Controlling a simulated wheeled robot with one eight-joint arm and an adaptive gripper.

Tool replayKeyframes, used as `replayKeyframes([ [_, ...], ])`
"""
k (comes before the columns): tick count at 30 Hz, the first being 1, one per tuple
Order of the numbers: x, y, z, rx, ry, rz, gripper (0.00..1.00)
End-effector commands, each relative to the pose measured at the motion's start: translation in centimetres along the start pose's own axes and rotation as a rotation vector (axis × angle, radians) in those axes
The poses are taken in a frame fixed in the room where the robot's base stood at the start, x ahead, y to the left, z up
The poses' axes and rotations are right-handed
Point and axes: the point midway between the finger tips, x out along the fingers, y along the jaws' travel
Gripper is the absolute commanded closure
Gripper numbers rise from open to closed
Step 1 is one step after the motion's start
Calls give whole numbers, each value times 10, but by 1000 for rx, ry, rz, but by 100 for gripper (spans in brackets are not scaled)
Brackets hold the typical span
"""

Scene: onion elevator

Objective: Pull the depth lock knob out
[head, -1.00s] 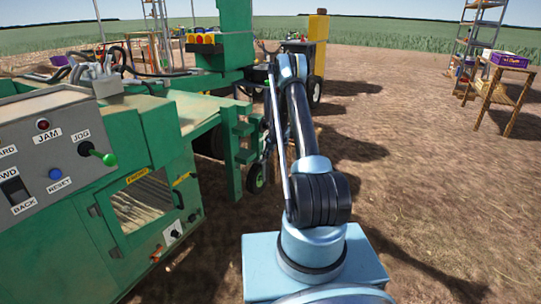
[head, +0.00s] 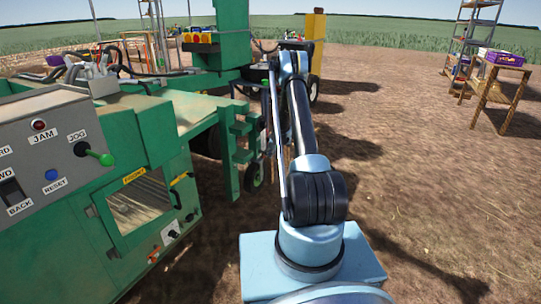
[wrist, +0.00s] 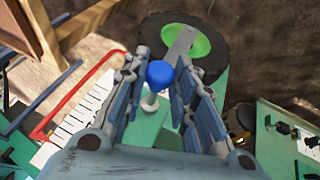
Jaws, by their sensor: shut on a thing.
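A round blue knob (wrist: 161,74) on a pale stem (wrist: 150,103) sits between the fingers of my gripper (wrist: 163,76) in the wrist view. The fingers are shut on the knob, one on each side, with its top showing between their tips. Where the stem goes into the green frame is partly hidden by the gripper. In the head view my arm reaches forward beside the green machine (head: 231,150), and its own links hide the gripper and knob.
In the wrist view, a white scale (wrist: 88,106) with black marks and a red pointer (wrist: 60,117) lie left of the fingers. A black wheel with a green hub (wrist: 203,42) is beyond them. In the head view, open soil (head: 420,180) lies to the right.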

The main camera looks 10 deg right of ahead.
Motion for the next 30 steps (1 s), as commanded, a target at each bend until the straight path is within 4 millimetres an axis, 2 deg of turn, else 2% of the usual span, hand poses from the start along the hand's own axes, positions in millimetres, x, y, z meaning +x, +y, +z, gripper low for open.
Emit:
replayKeyframes([
  [2, -1, -3, 5, 1, -8, -7, 100],
  [3, -1, -3, 5, 1, -8, -7, 70],
  [5, -1, -3, 5, 1, -8, -7, 57],
  [6, -1, -2, 5, 1, -8, -6, 55],
  [19, -7, -1, 3, 1, -5, -3, 55],
  [23, -20, -1, 3, 1, -5, -3, 55],
  [30, -54, -2, 3, 1, -5, -4, 55],
])
